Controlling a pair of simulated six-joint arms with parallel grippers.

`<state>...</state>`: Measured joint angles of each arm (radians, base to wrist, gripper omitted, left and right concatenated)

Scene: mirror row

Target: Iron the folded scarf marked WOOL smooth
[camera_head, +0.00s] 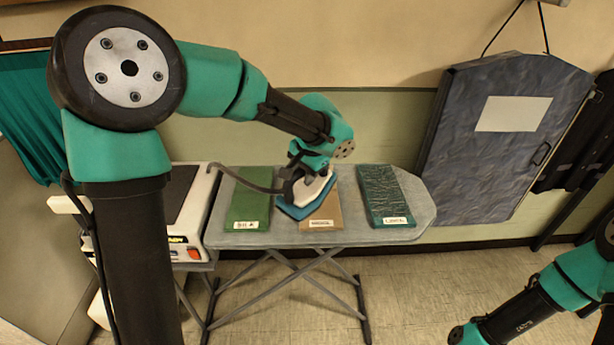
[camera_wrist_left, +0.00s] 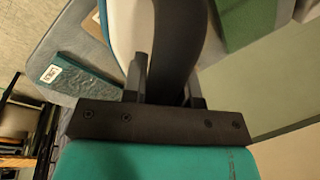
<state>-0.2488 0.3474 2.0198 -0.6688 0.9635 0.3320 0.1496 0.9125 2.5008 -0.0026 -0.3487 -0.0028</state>
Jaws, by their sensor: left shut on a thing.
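Three folded scarves lie on the grey ironing board (camera_head: 285,238): a green one (camera_head: 250,200) at left, a tan one (camera_head: 325,210) in the middle and a dark teal, wrinkled-looking one (camera_head: 384,192) at right. Each has a white label at its near end, too small to read surely. My left gripper (camera_head: 308,178) is shut on a white and blue iron (camera_head: 296,210), over the tan scarf and partly covering it; contact is unclear. In the left wrist view the iron (camera_wrist_left: 130,30) fills the jaws, with the teal scarf (camera_wrist_left: 85,78) at left and the green scarf (camera_wrist_left: 247,20) at right.
A white machine with a dark top (camera_head: 190,215) stands at the board's left end. A blue-grey panel with a pale sheet (camera_head: 512,113) leans on the wall behind right. Part of my right arm shows at lower right. The tiled floor (camera_head: 420,290) in front is clear.

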